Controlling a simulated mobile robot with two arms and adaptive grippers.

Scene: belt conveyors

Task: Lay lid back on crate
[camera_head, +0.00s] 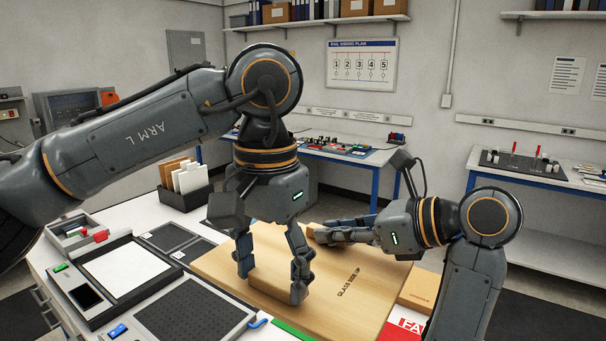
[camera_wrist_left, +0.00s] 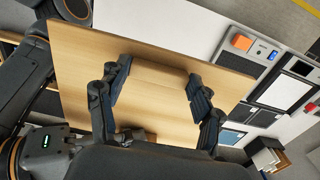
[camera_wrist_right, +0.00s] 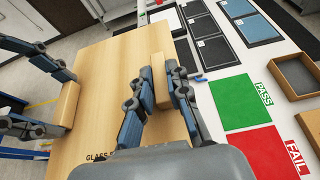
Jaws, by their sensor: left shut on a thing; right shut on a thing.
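A flat wooden lid (camera_head: 350,265) printed GLASS SIDE UP spans the front right of the white worktop. It also shows in the left wrist view (camera_wrist_left: 90,75) and the right wrist view (camera_wrist_right: 105,70). My left gripper (camera_head: 271,270) is shut on the near wooden block (camera_head: 268,284) of the lid, one finger at each end. My right gripper (camera_head: 325,236) is shut on the far block, which shows between its fingers in the right wrist view (camera_wrist_right: 160,72). No crate can be made out under the lid; I cannot tell whether the lid rests on anything.
Beside the lid lie a green PASS mat (camera_wrist_right: 245,101) and a red FAIL mat (camera_wrist_right: 270,152). A shallow open brown box (camera_wrist_right: 292,75) is near them. A perforated black tray (camera_head: 190,308), a white panel (camera_head: 120,268) and a file holder (camera_head: 187,196) stand left of the lid.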

